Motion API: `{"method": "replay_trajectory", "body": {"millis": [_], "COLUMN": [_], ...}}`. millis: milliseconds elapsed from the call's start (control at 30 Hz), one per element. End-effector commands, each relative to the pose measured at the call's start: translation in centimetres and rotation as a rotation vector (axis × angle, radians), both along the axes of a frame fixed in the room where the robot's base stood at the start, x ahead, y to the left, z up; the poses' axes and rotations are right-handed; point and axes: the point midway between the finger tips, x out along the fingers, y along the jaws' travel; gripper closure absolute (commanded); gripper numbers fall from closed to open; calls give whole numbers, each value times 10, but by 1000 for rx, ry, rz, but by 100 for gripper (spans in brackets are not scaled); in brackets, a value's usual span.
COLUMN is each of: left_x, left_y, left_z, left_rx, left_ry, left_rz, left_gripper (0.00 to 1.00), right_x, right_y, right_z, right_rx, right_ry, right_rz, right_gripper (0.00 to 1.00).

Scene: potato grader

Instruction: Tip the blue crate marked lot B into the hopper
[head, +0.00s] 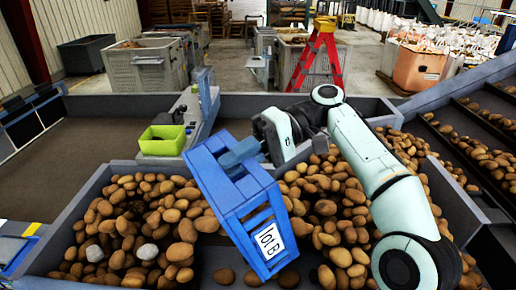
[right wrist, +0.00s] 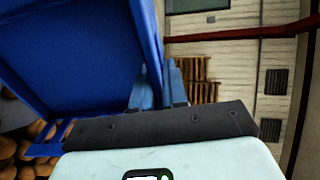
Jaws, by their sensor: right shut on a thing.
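The blue crate (head: 232,205) marked lot B hangs steeply tilted over the hopper (head: 460,205) in the head view, its white label (head: 269,242) facing me at the lower end. My right gripper (head: 236,158) is shut on the crate's upper part and holds it above the potatoes. In the right wrist view, the crate (right wrist: 75,50) fills the upper left beside the fingers (right wrist: 157,88). Brown potatoes (head: 160,215) lie in the hopper on both sides of the crate. I cannot tell whether any potatoes are inside the crate. My left gripper is out of view.
A lime-green bin (head: 162,140) stands on a grey ledge behind the hopper. A sloped conveyor (head: 470,150) with potatoes runs along the right. A red stepladder (head: 318,55) and grey bins (head: 146,66) stand farther back. A blue object (head: 15,250) shows at the lower left edge.

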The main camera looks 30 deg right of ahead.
Motion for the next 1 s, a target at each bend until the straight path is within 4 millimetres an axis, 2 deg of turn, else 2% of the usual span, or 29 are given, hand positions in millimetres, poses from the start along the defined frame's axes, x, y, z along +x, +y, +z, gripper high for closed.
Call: {"method": "replay_trajectory", "body": {"millis": [33, 633, 800, 1000], "left_x": [0, 0, 0, 0], "left_y": [0, 0, 0, 0], "left_z": [0, 0, 0, 0], "left_rx": [0, 0, 0, 0], "left_ry": [0, 0, 0, 0], "left_rz": [0, 0, 0, 0], "left_gripper": [57, 57, 57, 57], "right_x": [-1, -3, -3, -3], "right_y": [10, 99, 113, 114], "right_z": [1, -13, -16, -16], "right_rx": [-27, -384, -447, -456], "right_ry": [-4, -13, -14, -12], "right_rz": [8, 12, 4, 1], "right_gripper": [100, 100, 100, 100]}}
